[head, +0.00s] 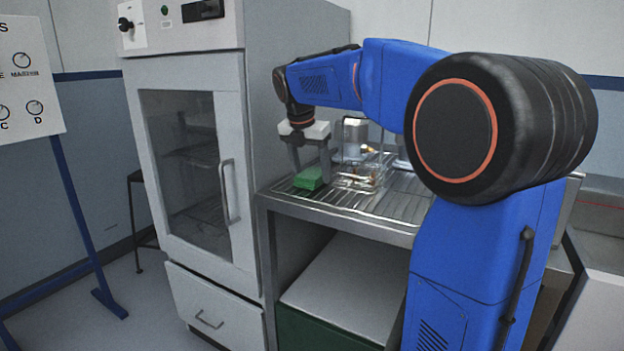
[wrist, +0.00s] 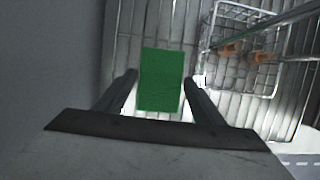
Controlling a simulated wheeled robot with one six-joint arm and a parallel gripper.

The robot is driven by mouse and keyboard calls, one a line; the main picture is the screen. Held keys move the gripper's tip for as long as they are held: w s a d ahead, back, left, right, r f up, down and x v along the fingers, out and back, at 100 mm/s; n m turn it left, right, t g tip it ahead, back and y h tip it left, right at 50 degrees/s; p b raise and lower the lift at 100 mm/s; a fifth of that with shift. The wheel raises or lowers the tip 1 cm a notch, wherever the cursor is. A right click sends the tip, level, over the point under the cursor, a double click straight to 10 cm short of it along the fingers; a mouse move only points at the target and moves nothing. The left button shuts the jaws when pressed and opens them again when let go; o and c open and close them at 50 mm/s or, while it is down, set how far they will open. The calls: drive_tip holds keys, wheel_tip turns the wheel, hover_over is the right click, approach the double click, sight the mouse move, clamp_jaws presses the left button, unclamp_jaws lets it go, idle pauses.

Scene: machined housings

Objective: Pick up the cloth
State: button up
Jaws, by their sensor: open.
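The cloth (head: 309,178) is a small green folded block lying on the ribbed metal bench top (head: 400,205), near its left end. In the wrist view the cloth (wrist: 161,78) is a green rectangle in the gap between my fingers. My gripper (head: 311,172) points down over the cloth, with a finger on either side of it. In the wrist view my gripper (wrist: 160,82) is open, and a narrow gap shows between the cloth and each finger. I cannot tell how far the fingertips are above the bench.
A wire basket (head: 358,177) with small orange-brown parts stands right of the cloth; the basket (wrist: 247,48) is close to my right finger in the wrist view. A tall grey cabinet (head: 205,165) with a glass door rises just left of the bench. A metal housing (head: 355,132) stands behind.

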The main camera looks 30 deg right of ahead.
drive_tip(key=c, duration=0.9)
drive_tip(key=shift+r, duration=0.15)
